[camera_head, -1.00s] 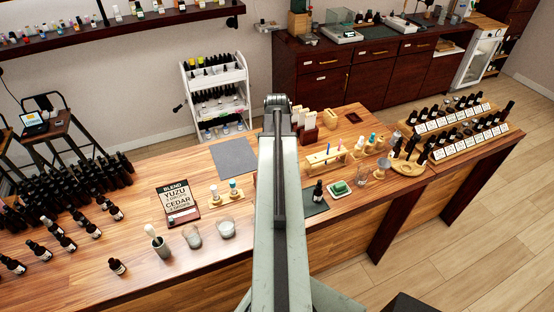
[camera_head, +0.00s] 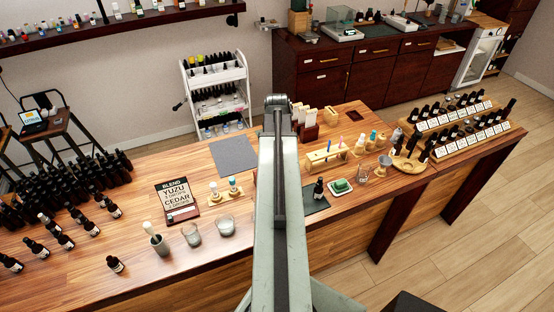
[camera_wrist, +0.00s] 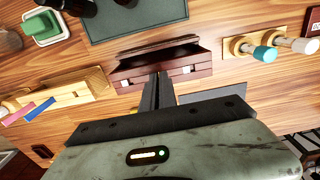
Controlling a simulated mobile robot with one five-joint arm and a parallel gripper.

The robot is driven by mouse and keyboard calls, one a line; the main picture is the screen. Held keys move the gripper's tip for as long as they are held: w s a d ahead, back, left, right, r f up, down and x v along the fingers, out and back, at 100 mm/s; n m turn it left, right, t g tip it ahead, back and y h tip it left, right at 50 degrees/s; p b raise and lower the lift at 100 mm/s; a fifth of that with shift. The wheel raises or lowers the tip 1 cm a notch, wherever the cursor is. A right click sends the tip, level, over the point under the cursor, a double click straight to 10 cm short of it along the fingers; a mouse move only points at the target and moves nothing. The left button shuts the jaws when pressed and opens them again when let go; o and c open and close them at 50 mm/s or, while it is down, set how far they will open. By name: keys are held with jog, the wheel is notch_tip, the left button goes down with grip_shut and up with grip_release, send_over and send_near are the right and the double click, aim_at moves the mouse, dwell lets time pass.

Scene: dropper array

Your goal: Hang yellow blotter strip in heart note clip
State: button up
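A dark red-brown wooden holder (camera_wrist: 170,62) with small white tags lies just beyond my fingertips in the wrist view. I cannot tell which of its places is the heart note clip. My gripper (camera_wrist: 158,82) has its two dark fingers close together, pointing at this holder. A pale wooden rack (camera_wrist: 72,92) holds a pink strip (camera_wrist: 40,108) and a blue strip (camera_wrist: 18,114). The rack also shows in the head view (camera_head: 328,160).
A dark mat (camera_wrist: 140,18) and a green block on a white dish (camera_wrist: 42,28) lie near the holder. A wooden stand with stoppered droppers (camera_wrist: 268,46) is at its right.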

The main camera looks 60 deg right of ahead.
jog(key=o, duration=0.5)
notch_tip(320, 180, up, 8)
jog(key=p, duration=0.8)
jog(key=shift+f, duration=0.1)
